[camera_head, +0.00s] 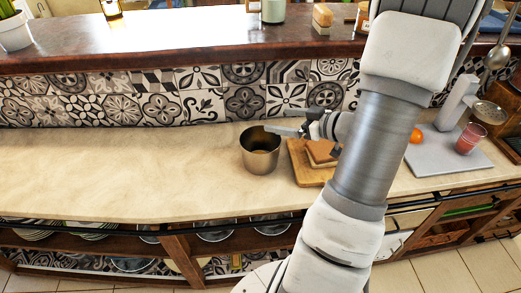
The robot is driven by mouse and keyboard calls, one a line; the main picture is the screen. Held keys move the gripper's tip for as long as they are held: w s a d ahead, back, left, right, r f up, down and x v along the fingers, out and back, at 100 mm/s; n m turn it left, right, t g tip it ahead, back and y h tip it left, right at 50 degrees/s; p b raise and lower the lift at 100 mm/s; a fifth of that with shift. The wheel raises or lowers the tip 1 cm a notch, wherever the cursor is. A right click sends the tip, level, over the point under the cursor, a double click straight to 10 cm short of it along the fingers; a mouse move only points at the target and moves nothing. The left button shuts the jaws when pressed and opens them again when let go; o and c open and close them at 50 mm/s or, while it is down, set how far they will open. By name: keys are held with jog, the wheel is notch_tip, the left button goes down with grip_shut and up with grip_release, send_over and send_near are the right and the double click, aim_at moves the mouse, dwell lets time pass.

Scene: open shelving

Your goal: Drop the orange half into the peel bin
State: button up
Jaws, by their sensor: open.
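A round metal bin (260,160), which I take to be the peel bin, stands upright on the counter near the middle of the view. My gripper (278,122) is open at the bin's right rim, with its fingers pointing left and one fingertip over the bin's mouth. I see nothing between the fingers. The bin's inside is dark, and I cannot tell what lies in it. A small orange fruit piece (416,135) shows just right of my arm, by the grey board. My arm hides part of it, and I cannot tell whether it is a half.
A wooden board (308,176) with brown, bread-like pieces lies right of the bin, partly under my gripper. A grey board (445,157) holds a glass of red drink (470,138) and a grey press-like stand (457,100). The counter (120,170) left of the bin is clear.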

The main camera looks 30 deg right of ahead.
jog(key=v, duration=1.2)
jog(key=shift+s+p, duration=0.25)
jog(key=shift+p, duration=0.15)
jog(key=shift+w, duration=0.1)
